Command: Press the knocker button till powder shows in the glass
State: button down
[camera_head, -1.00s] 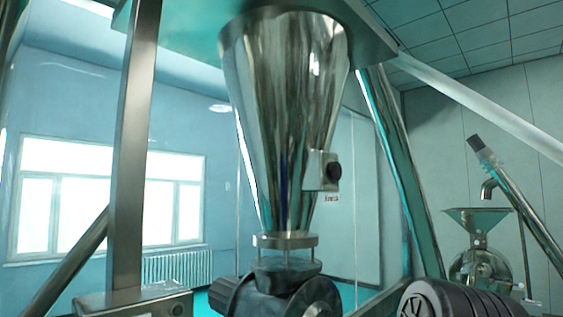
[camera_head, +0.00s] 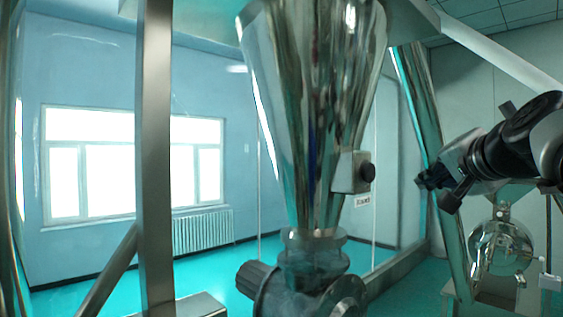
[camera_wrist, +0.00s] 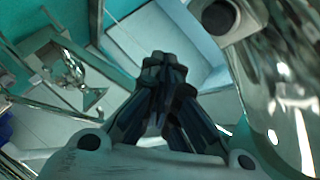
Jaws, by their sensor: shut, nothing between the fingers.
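The steel hopper cone (camera_head: 310,110) hangs in the middle of the head view. A small grey knocker box (camera_head: 346,174) sits on its right side with a round black button (camera_head: 368,173) facing right. The box also shows at the top right of the wrist view, with its dark round button (camera_wrist: 218,16). The glass (camera_head: 314,241) is a short collar under the cone's outlet; I cannot make out any powder in it. My gripper (camera_head: 424,181) is to the right of the button, apart from it. Its dark fingers (camera_wrist: 164,64) are shut and empty.
A steel post (camera_head: 154,150) stands left of the hopper, and a slanted frame leg (camera_head: 421,110) stands behind my gripper. A motor-like valve unit (camera_head: 310,290) sits below the glass. A round steel machine (camera_head: 500,247) stands behind at the lower right.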

aim_at(369, 173)
jog(key=w+a+p, duration=0.4)
jog(key=w+p, duration=0.1)
jog(key=w, duration=0.2)
jog(key=shift+w+a+r, duration=0.3)
jog(key=shift+r, duration=0.1)
dwell(0.4)
jog(key=shift+w+a, duration=0.1)
dwell(1.3)
jog(key=shift+w+a, duration=0.15)
jog(key=shift+w, duration=0.1)
